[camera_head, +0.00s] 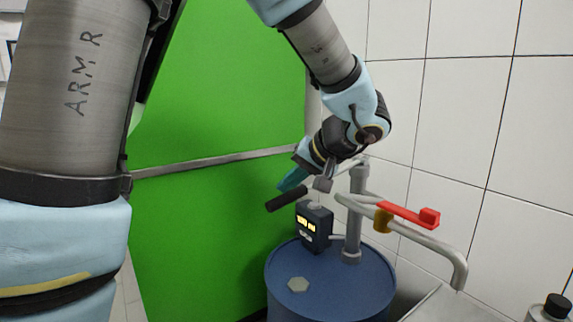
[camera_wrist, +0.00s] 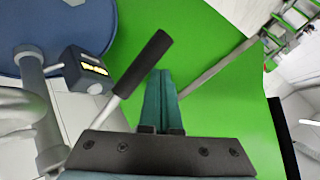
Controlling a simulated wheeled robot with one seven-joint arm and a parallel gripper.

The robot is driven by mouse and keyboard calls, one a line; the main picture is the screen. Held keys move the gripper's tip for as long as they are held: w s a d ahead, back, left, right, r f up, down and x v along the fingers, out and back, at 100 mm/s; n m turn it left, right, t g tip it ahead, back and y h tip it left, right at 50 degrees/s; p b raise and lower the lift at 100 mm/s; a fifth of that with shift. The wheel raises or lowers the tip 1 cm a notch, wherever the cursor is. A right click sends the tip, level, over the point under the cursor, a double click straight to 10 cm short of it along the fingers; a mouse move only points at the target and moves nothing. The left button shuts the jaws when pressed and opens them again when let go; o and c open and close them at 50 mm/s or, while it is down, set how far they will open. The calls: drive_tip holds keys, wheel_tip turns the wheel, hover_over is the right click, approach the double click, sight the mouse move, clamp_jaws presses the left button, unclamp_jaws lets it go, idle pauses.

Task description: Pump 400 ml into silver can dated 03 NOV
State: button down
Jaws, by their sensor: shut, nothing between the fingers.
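The pump (camera_head: 355,215) stands upright on a blue drum (camera_head: 285,275), with a spout pipe (camera_head: 440,250) curving down to the right. Its crank handle has a black grip (camera_head: 287,198). A meter box (camera_head: 314,228) with lit yellow displays sits beside the pump post; its digits are unreadable. A red valve lever (camera_head: 405,214) lies along the spout. My gripper (camera_head: 293,180) has teal fingers, shut and empty, close to the black grip. In the wrist view the fingers (camera_wrist: 159,85) are just right of the grip (camera_wrist: 146,62), apparently apart from it. No can dated 03 NOV is readable.
A grey container with a black cap (camera_head: 557,305) is cut off at the bottom right; no label shows. A grey metal surface (camera_head: 455,305) lies below the spout. A green panel (camera_head: 215,100) stands behind, and a white tiled wall (camera_head: 460,90) is at the right.

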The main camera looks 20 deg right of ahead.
drive_tip(key=shift+a+f+b, duration=0.1)
drive_tip(key=shift+f+b, duration=0.8)
drive_tip(key=shift+b, duration=0.05)
idle(0.8)
idle(0.5)
wheel_tip(320, 180, up, 10)
drive_tip(key=d+p, duration=0.1)
drive_tip(key=p, duration=0.4)
drive_tip(key=shift+r, duration=0.15)
idle(0.9)
drive_tip(key=shift+w, duration=0.1)
drive_tip(key=r+p, duration=0.2)
drive_tip(key=r, duration=0.1)
drive_tip(key=r+p, duration=0.1)
drive_tip(key=r, duration=0.1)
drive_tip(key=shift+w+d, duration=0.1)
drive_tip(key=shift+d, duration=0.2)
idle(0.7)
